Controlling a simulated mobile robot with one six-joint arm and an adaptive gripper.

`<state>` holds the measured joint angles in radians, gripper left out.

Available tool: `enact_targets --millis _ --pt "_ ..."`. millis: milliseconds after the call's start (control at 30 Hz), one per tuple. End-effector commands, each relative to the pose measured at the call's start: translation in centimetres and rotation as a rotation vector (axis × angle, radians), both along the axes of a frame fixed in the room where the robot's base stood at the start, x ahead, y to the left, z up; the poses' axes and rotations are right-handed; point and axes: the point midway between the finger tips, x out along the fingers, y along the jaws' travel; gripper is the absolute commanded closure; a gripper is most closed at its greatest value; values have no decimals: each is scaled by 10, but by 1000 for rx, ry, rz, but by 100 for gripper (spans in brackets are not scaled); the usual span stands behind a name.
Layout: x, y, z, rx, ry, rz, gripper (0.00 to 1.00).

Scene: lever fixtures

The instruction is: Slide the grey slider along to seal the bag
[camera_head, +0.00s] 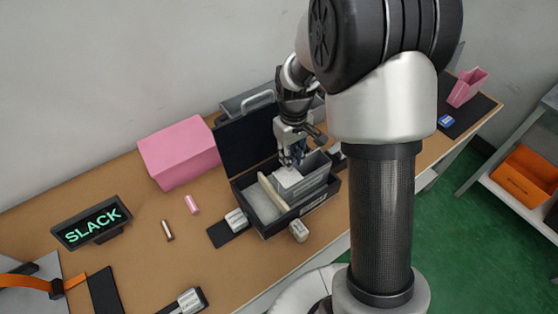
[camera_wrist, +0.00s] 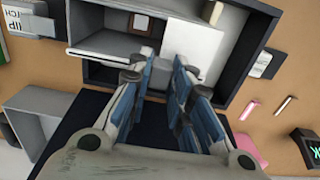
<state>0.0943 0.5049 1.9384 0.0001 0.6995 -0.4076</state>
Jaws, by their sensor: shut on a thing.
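My gripper (camera_head: 292,158) reaches down into an open black box (camera_head: 262,221) on the wooden table. Its blue-padded fingers also show in the wrist view (camera_wrist: 164,62). They are closed at a white plate (camera_head: 287,177) inside the box, which also shows in the wrist view (camera_wrist: 195,38). The exact contact is hidden by the fingers. Beside the plate are grey walls and an upright cream panel (camera_head: 272,192). I cannot make out a bag or a separate grey slider in either view.
A pink box (camera_head: 178,152) stands left of the black box's raised lid (camera_head: 246,140). A display reading SLACK (camera_head: 92,222), small cylinders (camera_head: 192,204) and an orange strap (camera_head: 28,281) lie further left. Small labelled blocks (camera_head: 236,220) sit close to the box. Bare table lies at centre left.

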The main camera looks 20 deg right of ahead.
Motion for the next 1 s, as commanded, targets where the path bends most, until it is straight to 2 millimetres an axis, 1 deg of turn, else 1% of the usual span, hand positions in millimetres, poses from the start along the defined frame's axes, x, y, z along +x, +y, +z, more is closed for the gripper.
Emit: enact_targets --millis 33,100,200,300,433,700,733,1000 --pt "6 -17 3 -1 -1 -8 100" --pt "12 -37 3 -1 -1 -8 100" --pt "20 -60 2 -1 -3 -5 100" --pt "25 -76 2 0 -2 -3 100" --pt "27 -85 1 -1 -1 0 100" --pt "27 -86 0 -2 -3 1 100" --pt "28 -86 0 -2 -3 1 80" --pt "27 -86 0 -1 -3 0 62"
